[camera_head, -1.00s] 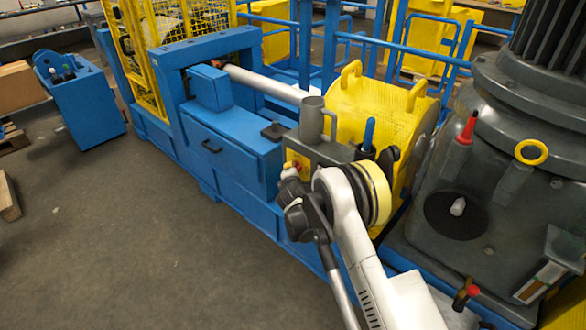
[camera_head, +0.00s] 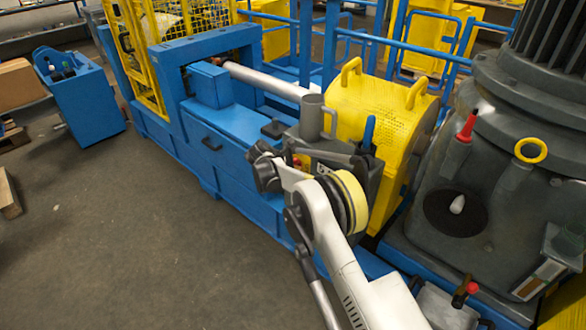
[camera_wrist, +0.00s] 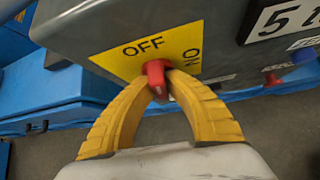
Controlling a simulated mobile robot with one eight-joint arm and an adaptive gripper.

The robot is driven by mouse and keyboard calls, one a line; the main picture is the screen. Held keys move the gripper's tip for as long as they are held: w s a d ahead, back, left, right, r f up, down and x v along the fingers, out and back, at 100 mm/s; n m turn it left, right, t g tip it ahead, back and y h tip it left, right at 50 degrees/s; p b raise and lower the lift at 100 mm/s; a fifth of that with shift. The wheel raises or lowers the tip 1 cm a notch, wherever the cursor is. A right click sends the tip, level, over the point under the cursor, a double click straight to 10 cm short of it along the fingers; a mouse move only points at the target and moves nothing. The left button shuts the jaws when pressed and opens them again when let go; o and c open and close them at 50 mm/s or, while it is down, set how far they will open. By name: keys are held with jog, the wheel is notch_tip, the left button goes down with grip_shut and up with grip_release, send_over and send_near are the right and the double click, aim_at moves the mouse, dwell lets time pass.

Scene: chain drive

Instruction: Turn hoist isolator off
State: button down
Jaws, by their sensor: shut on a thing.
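The hoist isolator is a red handle (camera_wrist: 156,76) on a yellow plate (camera_wrist: 120,58) marked OFF and ON. In the wrist view OFF is above the handle and ON is to its right. The plate is on a grey box (camera_wrist: 220,25). My gripper (camera_wrist: 158,88) has its two yellow fingers closed on the handle, one on each side. The handle's base is partly hidden, and I cannot tell exactly which mark it points at. In the head view my arm hides most of the isolator and my fingertips.
A blue machine frame (camera_head: 232,160) stands left of the box. A yellow perforated guard (camera_head: 375,105) and a large grey motor housing (camera_head: 500,130) are to the right. The grey floor (camera_head: 130,240) at front left is clear.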

jog(key=shift+w+n+g+h, duration=0.1)
jog(key=shift+n+g+h, duration=0.3)
jog(key=shift+h, duration=0.1)
dwell(0.3)
jog(key=c, duration=1.4)
grip_release()
jog(key=shift+d, duration=0.1)
jog(key=v, duration=1.2)
jog(key=shift+w+r, duration=0.1)
